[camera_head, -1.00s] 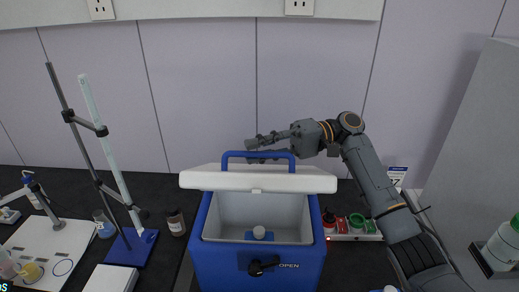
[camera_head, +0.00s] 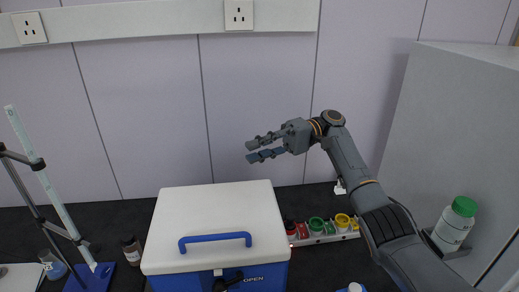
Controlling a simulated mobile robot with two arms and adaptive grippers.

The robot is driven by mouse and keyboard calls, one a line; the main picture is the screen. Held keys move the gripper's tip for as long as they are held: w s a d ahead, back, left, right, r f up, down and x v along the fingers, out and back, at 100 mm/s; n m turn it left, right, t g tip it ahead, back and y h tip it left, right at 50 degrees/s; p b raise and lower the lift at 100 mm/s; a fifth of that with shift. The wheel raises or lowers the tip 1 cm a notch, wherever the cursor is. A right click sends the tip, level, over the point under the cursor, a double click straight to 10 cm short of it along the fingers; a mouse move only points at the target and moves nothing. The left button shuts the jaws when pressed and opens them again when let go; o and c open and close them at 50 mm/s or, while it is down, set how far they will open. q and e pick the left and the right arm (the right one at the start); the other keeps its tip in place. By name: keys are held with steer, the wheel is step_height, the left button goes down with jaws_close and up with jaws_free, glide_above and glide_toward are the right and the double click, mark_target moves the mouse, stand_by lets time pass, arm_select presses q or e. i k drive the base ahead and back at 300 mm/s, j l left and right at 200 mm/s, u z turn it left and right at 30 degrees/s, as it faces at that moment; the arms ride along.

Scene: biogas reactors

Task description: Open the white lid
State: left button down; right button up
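The white lid (camera_head: 218,212) lies flat over the top of the blue box (camera_head: 268,280), and the box's inside is hidden. A blue handle (camera_head: 215,241) stands on the lid near its front edge. A black latch and the word OPEN show on the box front, partly cut off by the lower frame edge. My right gripper (camera_head: 250,152) is open and empty, with its two fingers apart, above and behind the lid and clear of it. My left gripper is not in view.
A tray of coloured pots (camera_head: 331,230) sits right of the box. A green-capped white bottle (camera_head: 454,224) stands by the grey cabinet (camera_head: 440,130) at right. A brown bottle (camera_head: 132,251) and a blue-based stand (camera_head: 92,278) are at left.

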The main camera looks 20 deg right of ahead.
mark_target(216, 227)
steer(key=k, duration=1.5)
